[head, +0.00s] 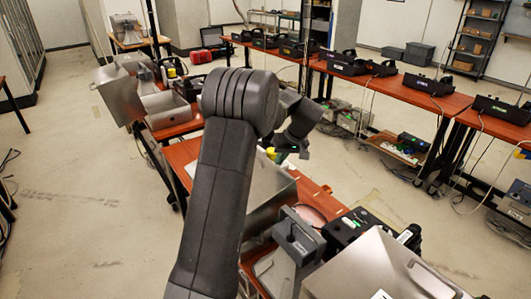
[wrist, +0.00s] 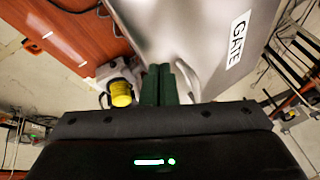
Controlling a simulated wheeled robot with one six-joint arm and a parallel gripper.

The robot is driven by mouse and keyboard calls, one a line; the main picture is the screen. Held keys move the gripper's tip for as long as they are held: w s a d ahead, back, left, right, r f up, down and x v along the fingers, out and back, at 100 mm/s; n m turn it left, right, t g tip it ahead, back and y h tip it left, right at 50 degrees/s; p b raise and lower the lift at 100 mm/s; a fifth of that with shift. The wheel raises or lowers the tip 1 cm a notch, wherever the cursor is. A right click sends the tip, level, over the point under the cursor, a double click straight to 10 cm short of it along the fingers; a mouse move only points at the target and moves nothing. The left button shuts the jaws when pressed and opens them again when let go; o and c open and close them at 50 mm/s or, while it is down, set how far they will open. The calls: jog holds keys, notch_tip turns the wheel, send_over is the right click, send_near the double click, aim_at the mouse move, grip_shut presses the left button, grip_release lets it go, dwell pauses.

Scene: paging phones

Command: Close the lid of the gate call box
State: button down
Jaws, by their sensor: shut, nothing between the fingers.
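The gate call box lid (wrist: 195,30) is a grey metal panel with a white GATE label (wrist: 237,38). It fills the upper middle of the wrist view. In the head view a raised grey metal panel (head: 268,195), likely this lid, stands tilted behind my arm, its label not visible. My gripper (wrist: 166,84) has its dark green fingers together and empty, close by the lid; I cannot tell whether they touch it. In the head view my gripper (head: 280,155) is just above and beyond the panel, partly hidden by my arm.
A grey handset unit (head: 297,236) and black device (head: 350,226) sit beside the panel. Another metal box (head: 375,270) is at front right. A yellow-topped object (wrist: 121,93) is left of the fingers. Another open metal box (head: 122,95) stands at left. Floor at left is clear.

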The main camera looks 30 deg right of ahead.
jog(key=d+f+y+b, duration=0.1)
jog(key=d+f+b, duration=0.1)
jog(key=d+f, duration=0.4)
jog(key=shift+d+f+b, duration=0.2)
jog(key=shift+f+b, duration=0.1)
jog(key=shift+f, duration=1.6)
jog(key=shift+s+f, duration=0.1)
jog(key=shift+f, duration=0.05)
jog(key=b+v, duration=0.1)
jog(key=v, duration=1.4)
jog(key=shift+w+b, duration=0.25)
jog(key=shift+b, duration=0.05)
jog(key=shift+a, duration=0.1)
jog(key=p+x, duration=0.1)
jog(key=x, duration=1.3)
jog(key=shift+w+p, duration=0.2)
jog(key=shift+p, duration=0.15)
